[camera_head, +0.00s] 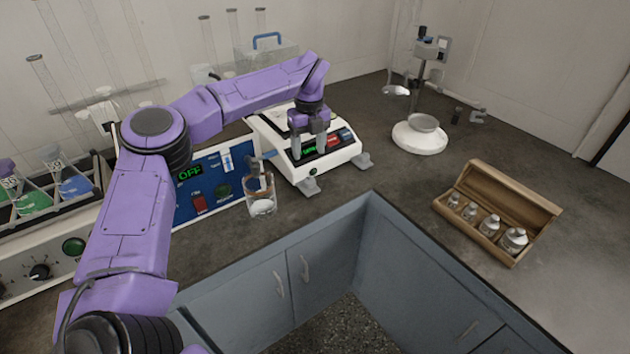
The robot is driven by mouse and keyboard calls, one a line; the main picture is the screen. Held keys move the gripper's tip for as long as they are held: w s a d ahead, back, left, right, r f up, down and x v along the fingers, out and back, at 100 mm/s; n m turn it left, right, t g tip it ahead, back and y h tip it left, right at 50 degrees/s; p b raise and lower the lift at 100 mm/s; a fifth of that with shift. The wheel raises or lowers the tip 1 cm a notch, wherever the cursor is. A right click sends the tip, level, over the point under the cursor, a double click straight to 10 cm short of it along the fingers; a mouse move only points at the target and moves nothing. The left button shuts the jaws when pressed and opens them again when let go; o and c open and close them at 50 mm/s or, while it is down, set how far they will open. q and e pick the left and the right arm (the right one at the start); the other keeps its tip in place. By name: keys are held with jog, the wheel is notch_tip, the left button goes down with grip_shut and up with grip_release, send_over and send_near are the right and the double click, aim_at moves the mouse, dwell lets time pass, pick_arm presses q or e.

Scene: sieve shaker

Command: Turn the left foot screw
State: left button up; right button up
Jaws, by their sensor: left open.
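A white bench instrument (335,160) with a small green display and red and blue buttons stands at the back corner of the counter. A grey left foot screw (311,186) sticks out under its front left corner. A matching right foot (363,160) shows at its front right corner. My left gripper (309,153) points down in front of the instrument's panel, with its two fingers apart and nothing seen between them. In the picture it is above the left foot screw and apart from it. It covers part of the panel. My right gripper is not in view.
A glass beaker (262,194) stands left of the foot, before a blue device (185,201) reading OFF. A wooden box (528,215) of metal weights lies right, and a stand with a white round base (420,138) is behind. The counter between them is clear.

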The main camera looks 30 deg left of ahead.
aim_at(309, 180)
pick_arm(q)
notch_tip(309, 180, down, 10)
jog(key=shift+d+f+p, duration=0.1)
jog(key=shift+f+p, duration=0.15)
jog(key=shift+p, duration=0.75)
jog(key=c, duration=1)
